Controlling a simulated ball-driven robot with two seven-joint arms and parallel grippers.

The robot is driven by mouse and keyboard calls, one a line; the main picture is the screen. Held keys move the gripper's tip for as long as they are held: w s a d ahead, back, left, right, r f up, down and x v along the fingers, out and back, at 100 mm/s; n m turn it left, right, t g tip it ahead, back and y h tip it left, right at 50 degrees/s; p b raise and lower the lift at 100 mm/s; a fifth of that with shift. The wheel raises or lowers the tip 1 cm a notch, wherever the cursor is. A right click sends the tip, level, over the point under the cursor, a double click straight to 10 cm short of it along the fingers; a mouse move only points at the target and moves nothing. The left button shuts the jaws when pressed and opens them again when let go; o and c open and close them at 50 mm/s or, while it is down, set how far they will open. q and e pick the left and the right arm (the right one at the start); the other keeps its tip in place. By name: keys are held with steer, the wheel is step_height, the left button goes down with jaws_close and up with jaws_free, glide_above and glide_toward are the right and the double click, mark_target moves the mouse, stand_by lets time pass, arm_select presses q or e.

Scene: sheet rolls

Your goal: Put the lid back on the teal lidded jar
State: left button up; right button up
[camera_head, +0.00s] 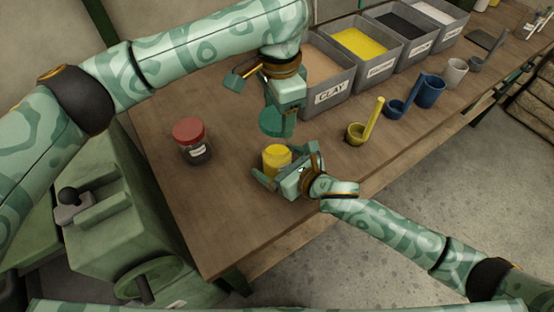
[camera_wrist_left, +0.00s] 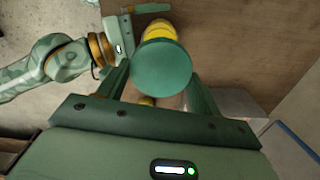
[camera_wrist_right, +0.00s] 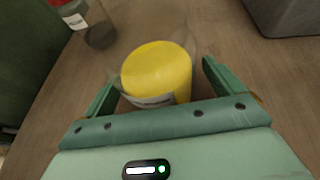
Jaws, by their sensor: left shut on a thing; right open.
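The teal lid (camera_head: 271,122) is a flat disc held by my left gripper (camera_head: 279,120), which is shut on it. The lid hangs above the clear jar with yellow contents (camera_head: 276,157), apart from it. In the left wrist view the lid (camera_wrist_left: 161,67) covers much of the jar (camera_wrist_left: 158,29). The jar stands upright and lidless on the table. My right gripper (camera_head: 287,167) is open, low beside the jar. In the right wrist view the jar (camera_wrist_right: 157,75) lies between its spread fingers.
A red-lidded jar (camera_head: 192,141) stands to the left on the wooden table (camera_head: 225,225). Grey bins (camera_head: 325,108) line the back. A yellow scoop (camera_head: 358,133), blue scoops (camera_head: 430,92) and a pale cup (camera_head: 455,72) stand to the right. The front left of the table is clear.

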steer(key=c, duration=1.5)
arm_select(q)
glide_above(279, 143)
steer(key=shift+f, duration=2.5)
arm_select(e)
steer(key=shift+o, duration=0.2)
arm_select(q)
steer(key=shift+f, duration=0.1)
steer(key=shift+f, duration=0.8)
steer(key=shift+f, duration=0.55)
